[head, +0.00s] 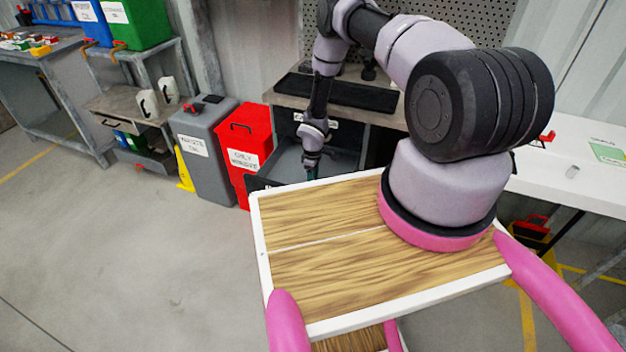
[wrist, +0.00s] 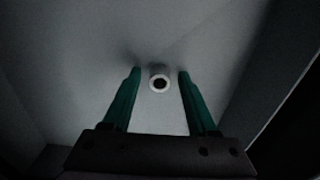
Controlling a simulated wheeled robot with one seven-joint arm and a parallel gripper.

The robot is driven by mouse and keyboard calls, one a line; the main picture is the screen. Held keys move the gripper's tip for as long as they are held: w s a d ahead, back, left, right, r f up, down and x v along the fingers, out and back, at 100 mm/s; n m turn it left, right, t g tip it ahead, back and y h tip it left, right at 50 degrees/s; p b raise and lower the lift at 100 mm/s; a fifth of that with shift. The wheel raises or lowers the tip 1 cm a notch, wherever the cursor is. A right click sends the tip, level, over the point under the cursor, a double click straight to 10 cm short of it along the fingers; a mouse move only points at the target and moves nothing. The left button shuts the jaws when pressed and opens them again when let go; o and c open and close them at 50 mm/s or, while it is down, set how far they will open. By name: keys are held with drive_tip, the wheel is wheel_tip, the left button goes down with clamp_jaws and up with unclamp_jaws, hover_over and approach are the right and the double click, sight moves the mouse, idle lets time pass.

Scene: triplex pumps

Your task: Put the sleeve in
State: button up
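A small pale sleeve (wrist: 159,84), ring-shaped from above with a dark hole, stands on end on a grey surface in the wrist view. It lies between the tips of the two green fingers of my gripper (wrist: 158,75), with a gap on each side. The gripper is open and holds nothing. In the head view my gripper (head: 312,172) points down into an open dark drawer (head: 262,183) under the workbench; its fingertips are mostly hidden by my wooden-topped base. The sleeve is not visible in the head view.
Drawer walls rise around the gripper in the wrist view. A red bin (head: 243,150) and a grey bin (head: 203,140) stand left of the drawer. A black tray (head: 345,92) lies on the bench above. A white table (head: 600,185) is at right. The floor at left is clear.

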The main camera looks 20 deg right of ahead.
wheel_tip(320, 180, up, 12)
idle(0.7)
drive_tip(key=shift+r, duration=0.1)
